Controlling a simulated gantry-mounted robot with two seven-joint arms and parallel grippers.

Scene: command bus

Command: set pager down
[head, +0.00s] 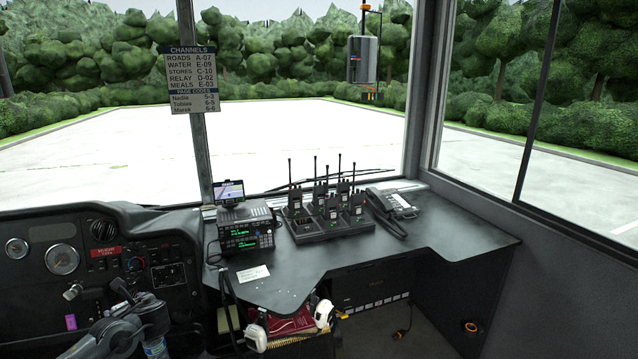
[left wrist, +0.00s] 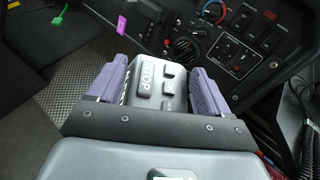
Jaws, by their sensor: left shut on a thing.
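A dark grey pager (left wrist: 145,88) with raised buttons, one lettered STOP, sits between the purple-padded fingers of my left gripper (left wrist: 157,66) in the left wrist view. The gripper is shut on it, one pad on each side, and the pager is off the floor and the dashboard. The gripper hides its near end. In the head view my left arm comes in at the bottom left, in front of the dashboard; I cannot make out the pager there. The black desk (head: 445,238) lies to the right of that arm. My right gripper is not in view.
A radio unit (head: 246,236), a charger with several handheld radios (head: 330,228) and a desk phone (head: 392,204) stand along the desk's back. A white card (head: 253,272) lies near its front left. The desk's right part is clear. The dashboard (head: 150,225) borders it on the left.

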